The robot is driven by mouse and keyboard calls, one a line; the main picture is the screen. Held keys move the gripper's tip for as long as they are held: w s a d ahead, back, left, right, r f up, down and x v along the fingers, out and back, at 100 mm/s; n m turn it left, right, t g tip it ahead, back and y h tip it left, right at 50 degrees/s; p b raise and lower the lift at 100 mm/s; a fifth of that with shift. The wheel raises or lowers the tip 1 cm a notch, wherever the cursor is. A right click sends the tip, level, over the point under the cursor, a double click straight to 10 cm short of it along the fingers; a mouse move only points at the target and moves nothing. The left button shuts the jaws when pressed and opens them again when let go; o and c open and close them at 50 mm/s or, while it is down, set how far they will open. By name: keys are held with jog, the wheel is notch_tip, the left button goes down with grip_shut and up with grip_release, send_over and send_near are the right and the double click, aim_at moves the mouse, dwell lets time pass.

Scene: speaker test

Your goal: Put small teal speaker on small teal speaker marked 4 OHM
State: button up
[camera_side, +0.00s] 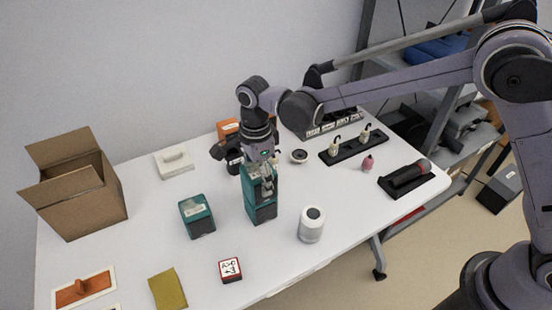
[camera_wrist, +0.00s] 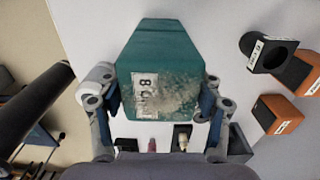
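My gripper (camera_wrist: 162,100) has a finger on each side of a small teal speaker (camera_wrist: 165,50), and they appear closed on it. Its label in the wrist view reads 8 OHM, and its top is scuffed. In the side view, my gripper (camera_side: 262,177) points down at the top of a tall teal shape. This looks like the held speaker above another teal speaker (camera_side: 262,213); I cannot tell whether they touch. The lower one is hidden in the wrist view. A separate teal speaker (camera_side: 197,217) stands to the left, its label too small to read.
A white cylinder (camera_side: 311,225) stands close at right, and a red-edged block (camera_side: 230,269) lies in front. An open cardboard box (camera_side: 80,195) is at far left. A dark object (camera_side: 228,152) and an orange one (camera_side: 228,127) are behind. Black trays (camera_side: 350,146) lie at back right.

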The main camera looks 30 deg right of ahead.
jog(key=o, duration=0.3)
notch_tip(320, 180, up, 11)
jog(key=shift+r, duration=0.2)
jog(key=s+d+r+n+t, duration=0.2)
jog(key=s+d+r+n, duration=0.15)
jog(key=d, duration=0.45)
jog(key=s+d+r+n+t, duration=0.1)
jog(key=s+d+r+n, duration=0.15)
jog(key=d+n, duration=0.35)
jog(key=s+d+f+n+t, duration=0.4)
jog(key=s+d+n, duration=0.4)
jog(key=s+d, duration=0.3)
jog(key=shift+s+d+f, duration=0.35)
jog(key=shift+d+f, duration=0.15)
jog(key=shift+f, duration=0.35)
